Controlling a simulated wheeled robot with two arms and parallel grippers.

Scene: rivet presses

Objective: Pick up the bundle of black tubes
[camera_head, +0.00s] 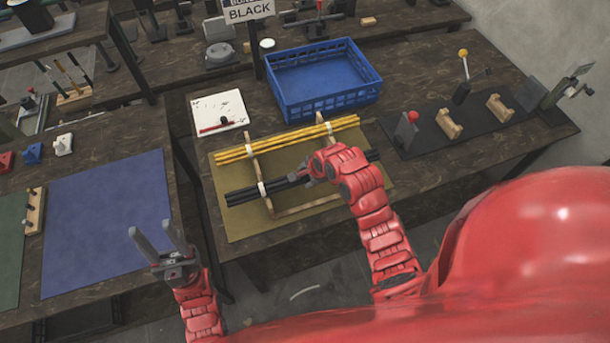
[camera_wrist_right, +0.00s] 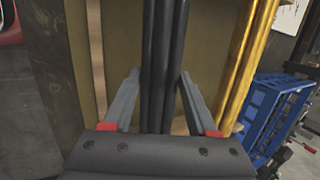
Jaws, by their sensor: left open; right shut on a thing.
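The bundle of black tubes (camera_head: 243,194) lies across wooden rests (camera_head: 262,165) on the olive mat, with a pale band near its left part. My right gripper (camera_head: 307,174) is at the bundle's right half, shut on it. In the right wrist view the black tubes (camera_wrist_right: 162,40) run between the two grey fingers of the right gripper (camera_wrist_right: 160,75). My arm hides part of the bundle in the head view. A yellow tube bundle (camera_head: 290,138) lies behind it, parallel. My left gripper (camera_head: 150,227) is open and empty, in front of the blue mat.
A blue crate (camera_head: 345,108) stands behind the tubes, also seen in the right wrist view (camera_wrist_right: 268,105). A white board (camera_head: 220,108) lies left of it. A sign reading BLACK (camera_head: 249,10) stands behind. Presses and wooden blocks (camera_head: 447,125) are at right. The blue mat (camera_head: 110,220) is bare.

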